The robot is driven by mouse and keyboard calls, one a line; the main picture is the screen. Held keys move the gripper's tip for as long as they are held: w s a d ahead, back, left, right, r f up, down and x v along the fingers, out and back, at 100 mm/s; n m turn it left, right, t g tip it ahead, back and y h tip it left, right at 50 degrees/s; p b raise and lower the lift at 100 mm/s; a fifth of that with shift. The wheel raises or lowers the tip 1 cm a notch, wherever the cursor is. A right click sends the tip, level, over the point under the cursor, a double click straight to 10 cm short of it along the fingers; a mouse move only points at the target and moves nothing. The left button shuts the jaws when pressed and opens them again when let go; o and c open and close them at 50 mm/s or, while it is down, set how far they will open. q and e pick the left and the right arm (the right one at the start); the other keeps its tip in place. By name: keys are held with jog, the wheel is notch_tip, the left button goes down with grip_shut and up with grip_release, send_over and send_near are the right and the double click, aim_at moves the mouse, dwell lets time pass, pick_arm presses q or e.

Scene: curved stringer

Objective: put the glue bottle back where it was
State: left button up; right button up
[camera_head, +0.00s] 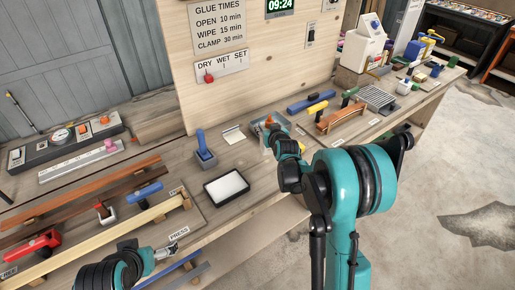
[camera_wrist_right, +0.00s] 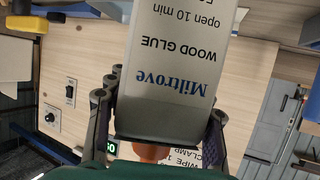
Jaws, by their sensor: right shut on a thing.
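In the head view my right gripper (camera_head: 277,136) is over the bench, right of the small note card; the bottle is mostly hidden there. My left gripper (camera_head: 165,251) is low over the front of the bench by the PRESS label; its fingers are too small to judge.
A white-filled black tray (camera_head: 227,187) and a blue-handled tool in a holder (camera_head: 205,154) stand left of my right gripper. Clamps and wood strips (camera_head: 95,230) lie at left. A wooden panel (camera_head: 255,75) rises behind.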

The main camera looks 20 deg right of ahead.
aim_at(265, 151)
jog(key=shift+s+a+f+b, duration=0.1)
jog(key=shift+a+f+b, duration=0.45)
jog(key=shift+f, duration=0.5)
jog(key=shift+a+f+b, duration=0.3)
jog(key=shift+a+f, duration=0.45)
jog(key=shift+f, duration=0.25)
jog(key=shift+s+a+f+b, duration=0.1)
jog(key=shift+a+f+b, duration=0.45)
jog(key=shift+f, duration=0.5)
jog(key=shift+a, duration=0.1)
jog(key=shift+f, duration=0.2)
jog(key=o, duration=1.6)
